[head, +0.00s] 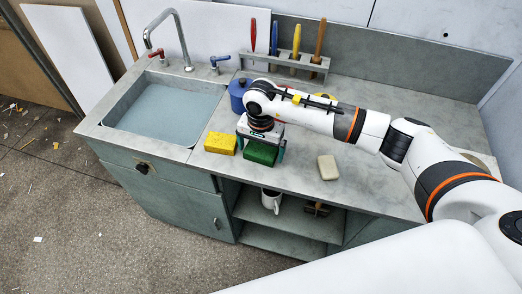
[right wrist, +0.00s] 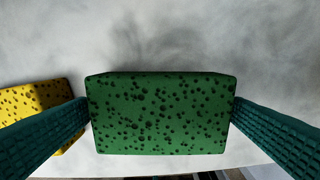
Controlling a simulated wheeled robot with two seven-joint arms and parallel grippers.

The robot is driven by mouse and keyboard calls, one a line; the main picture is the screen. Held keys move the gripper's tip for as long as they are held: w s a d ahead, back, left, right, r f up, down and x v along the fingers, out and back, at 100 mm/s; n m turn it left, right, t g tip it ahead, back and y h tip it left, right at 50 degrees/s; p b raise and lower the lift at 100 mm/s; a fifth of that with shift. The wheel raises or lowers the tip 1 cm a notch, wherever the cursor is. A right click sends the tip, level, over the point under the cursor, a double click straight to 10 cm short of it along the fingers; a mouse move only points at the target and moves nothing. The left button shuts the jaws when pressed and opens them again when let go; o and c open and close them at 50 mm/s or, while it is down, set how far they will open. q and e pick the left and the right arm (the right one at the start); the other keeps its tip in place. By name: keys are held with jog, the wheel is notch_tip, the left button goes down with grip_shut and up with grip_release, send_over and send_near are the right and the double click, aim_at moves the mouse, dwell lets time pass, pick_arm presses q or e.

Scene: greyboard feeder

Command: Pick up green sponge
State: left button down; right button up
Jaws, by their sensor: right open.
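The green sponge (head: 261,153) lies on the grey counter (head: 300,180), near its front edge and to the right of the sink. In the right wrist view the dark-spotted green sponge (right wrist: 160,115) fills the middle. My right gripper (head: 260,148) is directly over it, pointing down. Its two teal fingers are open, one on each side of the sponge's short ends. They are very close to the ends; I cannot tell whether they touch. My left gripper is not in view.
A yellow sponge (head: 220,143) lies just left of the green one, close to my left-hand finger. A beige block (head: 328,167) lies to the right. A blue pot (head: 237,97) and a tool rack (head: 290,62) stand behind. The sink (head: 160,105) is at left.

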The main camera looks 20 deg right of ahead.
aim_at(261, 150)
jog(key=c, duration=0.9)
notch_tip(261, 150, up, 9)
jog(key=shift+f+b, duration=0.1)
jog(key=shift+b, duration=1.15)
jog(key=shift+r, duration=0.65)
jog(key=o, duration=0.4)
jog(key=c, duration=0.3)
